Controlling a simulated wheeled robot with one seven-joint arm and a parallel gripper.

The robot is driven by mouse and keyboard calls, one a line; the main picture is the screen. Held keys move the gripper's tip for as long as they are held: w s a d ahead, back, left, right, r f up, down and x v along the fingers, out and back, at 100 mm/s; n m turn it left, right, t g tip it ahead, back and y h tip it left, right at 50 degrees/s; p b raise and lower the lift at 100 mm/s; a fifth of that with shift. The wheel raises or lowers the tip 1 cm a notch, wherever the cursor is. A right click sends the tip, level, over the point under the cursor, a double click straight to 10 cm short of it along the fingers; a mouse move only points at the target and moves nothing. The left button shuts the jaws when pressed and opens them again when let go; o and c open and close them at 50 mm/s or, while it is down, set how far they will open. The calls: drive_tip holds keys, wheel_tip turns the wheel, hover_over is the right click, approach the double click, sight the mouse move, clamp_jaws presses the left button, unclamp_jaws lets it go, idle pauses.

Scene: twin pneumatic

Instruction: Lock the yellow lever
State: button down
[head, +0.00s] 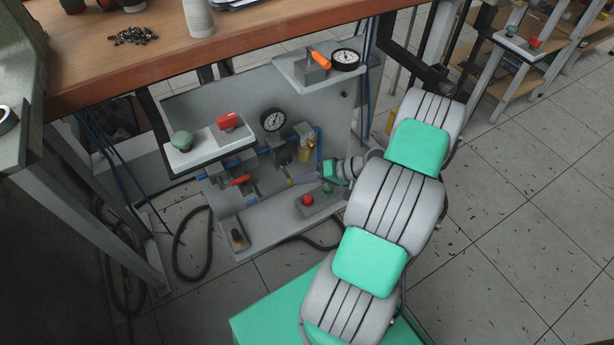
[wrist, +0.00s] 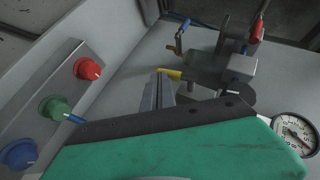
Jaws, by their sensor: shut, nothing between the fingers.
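The yellow lever (wrist: 171,73) shows in the wrist view as a short yellow handle on a metal valve body. It points left, close beside the tips of my gripper (wrist: 158,78). My gripper's fingers are together with nothing between them. I cannot tell whether the fingertips touch the lever. In the head view a small yellow piece, likely the same lever (head: 290,182), shows low on the panel. My green and grey wrist is just right of it, and the fingertips are hard to make out there.
A control box with a red knob (wrist: 87,68), a green knob (wrist: 55,108) and a blue knob (wrist: 18,154) stands left of my gripper. A blue lever (wrist: 182,31) and red lever (wrist: 257,32) lie beyond. A pressure gauge (wrist: 294,134) is at right. The wooden table (head: 160,50) overhangs the panel.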

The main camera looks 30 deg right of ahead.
drive_tip(key=shift+d+r+p, duration=0.1)
drive_tip(key=shift+r+p, duration=0.55)
drive_tip(key=shift+r, duration=0.2)
drive_tip(key=s+d+r+p, duration=0.1)
drive_tip(key=s+d+r, duration=0.1)
drive_tip(key=s+d, duration=0.6)
drive_tip(key=d, duration=0.3)
drive_tip(key=shift+s, duration=0.2)
